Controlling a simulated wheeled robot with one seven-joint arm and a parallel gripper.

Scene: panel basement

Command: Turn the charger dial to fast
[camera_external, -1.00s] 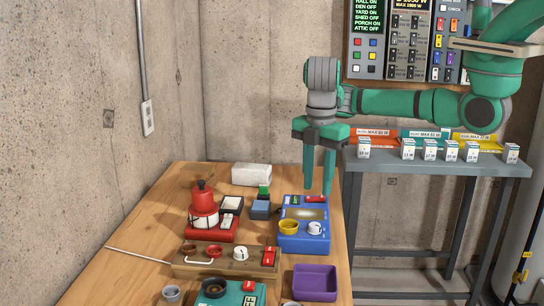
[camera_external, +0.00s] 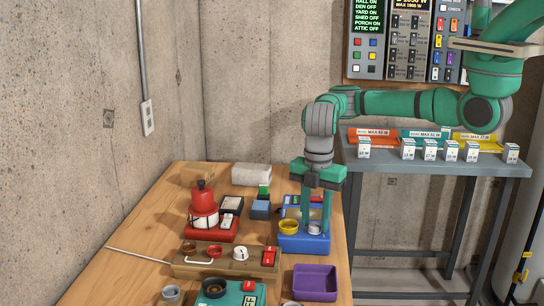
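A blue device (camera_external: 304,245) stands near the right edge of the wooden table, with a white round dial (camera_external: 315,229) on its front right and a yellow bowl-like part (camera_external: 288,227) on its left. Its labels are too small to read, so I cannot tell the dial's setting or confirm that it is the charger. My gripper (camera_external: 315,232) points down over the device. Its two fingers are apart, one on each side of the dial; I cannot tell whether they touch it. My fingers partly hide the dial and the device's back panel.
A brown box (camera_external: 217,266) with another white dial (camera_external: 240,254) and a red switch stands in front. A red stove-like unit (camera_external: 210,233) is left, a purple tray (camera_external: 316,281) front right. A grey shelf (camera_external: 430,165) with small boxes is behind right.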

